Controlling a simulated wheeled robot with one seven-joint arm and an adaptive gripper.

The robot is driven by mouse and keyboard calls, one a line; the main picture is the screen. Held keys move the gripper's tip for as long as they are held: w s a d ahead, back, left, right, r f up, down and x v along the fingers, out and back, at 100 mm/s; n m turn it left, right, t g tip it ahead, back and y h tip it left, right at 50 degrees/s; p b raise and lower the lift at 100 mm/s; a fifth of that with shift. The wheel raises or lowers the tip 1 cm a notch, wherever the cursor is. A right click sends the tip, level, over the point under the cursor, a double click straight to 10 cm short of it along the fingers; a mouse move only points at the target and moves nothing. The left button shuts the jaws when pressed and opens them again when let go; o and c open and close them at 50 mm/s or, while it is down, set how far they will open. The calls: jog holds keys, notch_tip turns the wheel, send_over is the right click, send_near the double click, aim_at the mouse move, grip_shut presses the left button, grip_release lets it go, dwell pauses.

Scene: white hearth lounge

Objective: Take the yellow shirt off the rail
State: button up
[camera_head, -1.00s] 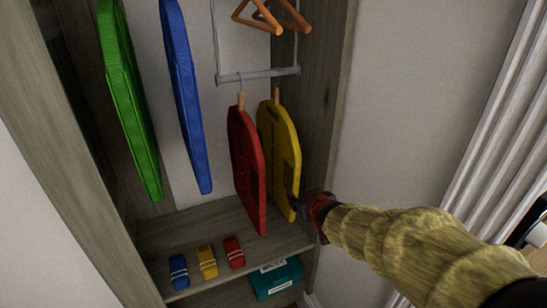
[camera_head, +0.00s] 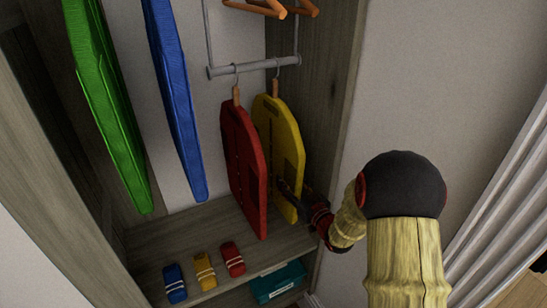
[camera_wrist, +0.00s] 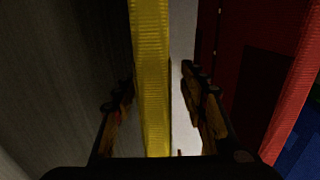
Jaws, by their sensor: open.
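The yellow shirt (camera_head: 278,140) hangs on a hanger from the lower grey rail (camera_head: 254,67), right of the red shirt (camera_head: 243,165). My gripper (camera_head: 293,199) is at the lower right part of the yellow shirt. In the wrist view the open fingers (camera_wrist: 158,100) stand on both sides of the yellow shirt's edge (camera_wrist: 151,70), with gaps on each side. The shirt lies closer to the left finger. The red shirt (camera_wrist: 265,80) is just beyond the right finger. The fingertips are partly dark in the head view.
A green shirt (camera_head: 105,110) and a blue shirt (camera_head: 175,100) hang at the left. Folded blue, yellow and red bundles (camera_head: 204,271) lie on the shelf (camera_head: 190,234). A teal box (camera_head: 278,281) is below. The wardrobe's right wall (camera_head: 317,110) is close to the yellow shirt.

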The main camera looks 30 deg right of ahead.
aim_at(284, 171)
jog(key=w+b, duration=0.1)
jog(key=w, duration=0.4)
jog(key=shift+w+d+r, duration=0.1)
jog(key=shift+w+d, duration=0.05)
jog(key=shift+w, duration=0.05)
jog(key=c, duration=0.3)
jog(key=c, duration=0.8)
